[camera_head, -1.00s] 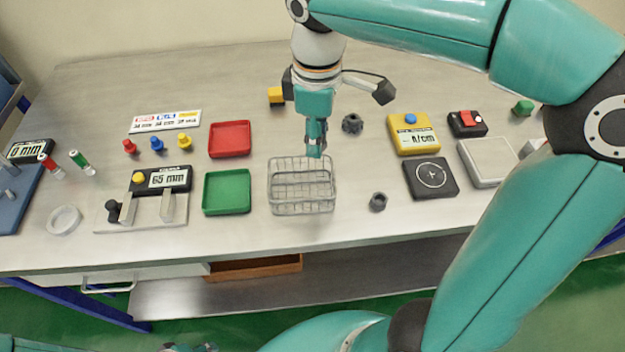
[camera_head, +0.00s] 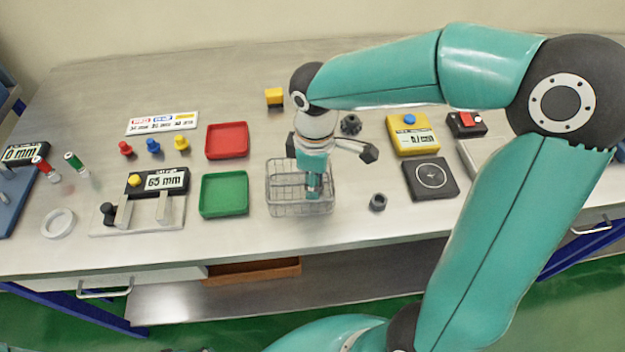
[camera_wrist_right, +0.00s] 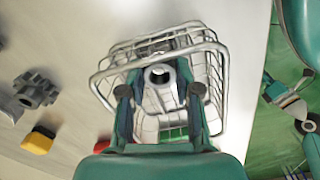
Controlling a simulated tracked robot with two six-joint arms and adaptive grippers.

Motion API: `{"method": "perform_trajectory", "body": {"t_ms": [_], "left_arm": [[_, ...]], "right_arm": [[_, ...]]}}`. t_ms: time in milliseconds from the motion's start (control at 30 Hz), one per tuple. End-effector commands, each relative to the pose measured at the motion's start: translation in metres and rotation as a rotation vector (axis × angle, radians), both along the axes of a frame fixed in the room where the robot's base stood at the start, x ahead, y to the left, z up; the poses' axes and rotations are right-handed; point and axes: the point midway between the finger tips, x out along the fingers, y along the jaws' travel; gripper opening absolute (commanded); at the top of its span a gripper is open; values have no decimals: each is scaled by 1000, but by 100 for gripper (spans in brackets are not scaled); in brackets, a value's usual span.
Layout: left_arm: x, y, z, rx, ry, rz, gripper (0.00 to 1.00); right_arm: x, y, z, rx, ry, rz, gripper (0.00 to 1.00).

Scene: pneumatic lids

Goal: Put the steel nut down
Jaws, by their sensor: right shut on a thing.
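My right gripper (camera_head: 313,190) points down into the wire basket (camera_head: 272,200) on the bench. In the right wrist view, its two fingers (camera_wrist_right: 161,92) are shut on the steel nut (camera_wrist_right: 160,74), a grey ring-shaped piece with a dark hole. The nut is within the outline of the basket rim (camera_wrist_right: 108,78); whether it touches the basket floor I cannot tell. In the head view the fingers hide the nut. A part that looks like my left gripper (camera_wrist_right: 285,97) shows small at the right of the wrist view, away from the bench; its jaws are unclear.
A green tray (camera_head: 224,194) and a red tray (camera_head: 227,141) stand left of the basket. Bare bench lies in front.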

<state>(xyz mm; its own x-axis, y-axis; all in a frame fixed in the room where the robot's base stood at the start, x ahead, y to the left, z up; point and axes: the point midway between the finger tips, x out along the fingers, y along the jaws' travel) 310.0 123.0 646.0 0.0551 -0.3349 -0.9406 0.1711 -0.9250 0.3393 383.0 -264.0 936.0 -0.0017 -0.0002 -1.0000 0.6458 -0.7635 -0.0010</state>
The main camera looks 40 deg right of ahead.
Motion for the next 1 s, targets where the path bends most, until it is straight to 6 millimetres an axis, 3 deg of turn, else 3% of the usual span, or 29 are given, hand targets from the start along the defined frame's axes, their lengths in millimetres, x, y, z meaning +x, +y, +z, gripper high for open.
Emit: {"method": "perform_trajectory", "body": {"t_ms": [200,233,367,767,1000], "left_arm": [[0,0,-3,0,0,0,40],[0,0,-2,0,0,0,40],[0,0,-2,0,0,0,40],[0,0,1,0,0,0,40],[0,0,4,0,0,0,40]], "right_arm": [[0,0,-3,-1,-1,0,0],[0,0,-2,-1,-1,0,36],[0,0,-2,0,0,1,57],[1,0,3,0,-1,1,58],[1,0,37,0,-6,2,58]]}}
